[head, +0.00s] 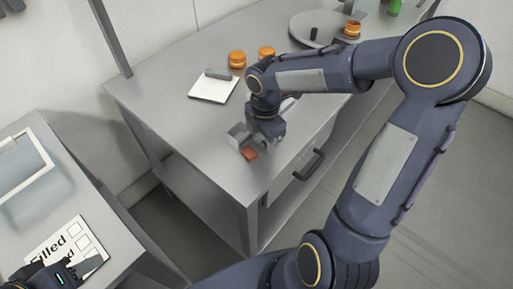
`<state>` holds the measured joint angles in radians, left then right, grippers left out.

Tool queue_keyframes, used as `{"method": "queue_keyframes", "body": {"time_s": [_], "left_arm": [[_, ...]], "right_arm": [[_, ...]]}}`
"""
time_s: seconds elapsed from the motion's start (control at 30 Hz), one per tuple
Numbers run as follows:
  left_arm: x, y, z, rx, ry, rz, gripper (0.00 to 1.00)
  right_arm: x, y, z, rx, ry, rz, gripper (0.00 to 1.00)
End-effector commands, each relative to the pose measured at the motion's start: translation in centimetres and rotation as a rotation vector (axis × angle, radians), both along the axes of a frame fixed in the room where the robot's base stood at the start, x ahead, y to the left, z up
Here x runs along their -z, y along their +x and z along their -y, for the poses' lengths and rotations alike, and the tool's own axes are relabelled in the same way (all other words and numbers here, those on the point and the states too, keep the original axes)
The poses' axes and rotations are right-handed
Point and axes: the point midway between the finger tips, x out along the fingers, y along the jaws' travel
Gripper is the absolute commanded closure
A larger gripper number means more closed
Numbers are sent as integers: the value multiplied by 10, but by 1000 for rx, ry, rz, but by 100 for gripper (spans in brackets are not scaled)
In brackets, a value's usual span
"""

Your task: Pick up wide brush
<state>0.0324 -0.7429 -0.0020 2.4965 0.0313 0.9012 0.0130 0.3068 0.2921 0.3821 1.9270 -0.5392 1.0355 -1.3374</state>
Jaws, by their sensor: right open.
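My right gripper (246,146) is open, low over the near end of the grey worktable. A small reddish-brown piece (249,155) shows at its fingertips and may be part of the wide brush; the gripper hides the rest, and I cannot tell if they touch. My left gripper (82,270) is at the bottom left, over a printed "Filled" card (62,246); it is partly cut off, and its jaw state is unclear.
On the worktable (160,100), a white pad (213,89) bears a grey bar (218,74). Orange-lidded jars (237,60) stand behind. A round grey turntable (300,25) holds another jar (352,29). A tray (45,153) lies on the left table. A drawer handle (310,165) juts out in front.

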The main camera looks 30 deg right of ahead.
Motion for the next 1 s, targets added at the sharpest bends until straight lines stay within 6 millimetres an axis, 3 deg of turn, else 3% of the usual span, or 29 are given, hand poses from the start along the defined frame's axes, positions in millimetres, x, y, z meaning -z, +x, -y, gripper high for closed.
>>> {"method": "queue_keyframes", "body": {"time_s": [0.27, 0.6, 1.0], "left_arm": [[0, 0, 0, 0, 0, 0, 60], [0, 0, 0, 0, 0, 0, 60], [-1, 0, 0, 0, 0, 0, 60]], "right_arm": [[4, 0, 0, 1, 0, 1, 55], [3, 0, 0, 1, 0, 1, 99], [-2, 1, 0, 2, -1, 3, 100]]}}
